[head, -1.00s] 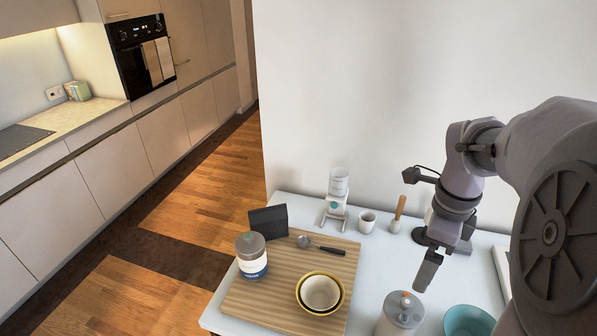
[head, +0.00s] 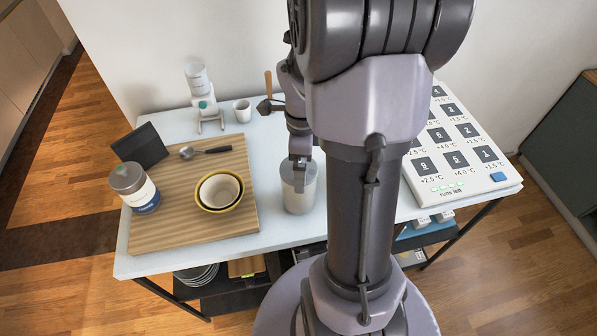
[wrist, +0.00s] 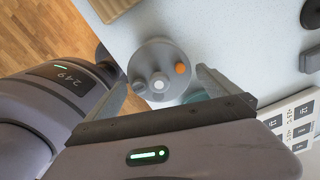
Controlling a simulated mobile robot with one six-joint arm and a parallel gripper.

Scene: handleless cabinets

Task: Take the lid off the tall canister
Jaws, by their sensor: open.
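The tall canister (head: 299,196) is a pale grey cylinder standing on the white table, partly hidden by my arm in the head view. In the wrist view its round grey lid (wrist: 158,52) shows from above, with a white round spot, an orange spot and a darker grey piece on top. The lid is on the canister. My gripper (wrist: 163,80) is open, with one finger on each side of the lid's near part. In the head view my gripper (head: 300,172) is right at the canister's top. I cannot tell whether the fingers touch it.
A wooden board (head: 165,228) to the left holds a grey-lidded jar (head: 135,187), yellow-rimmed bowls (head: 219,190) and a spoon (head: 205,151). A dark block (head: 140,146), a white device (head: 204,97) and a cup (head: 242,110) stand behind. A numbered panel (head: 458,150) lies right.

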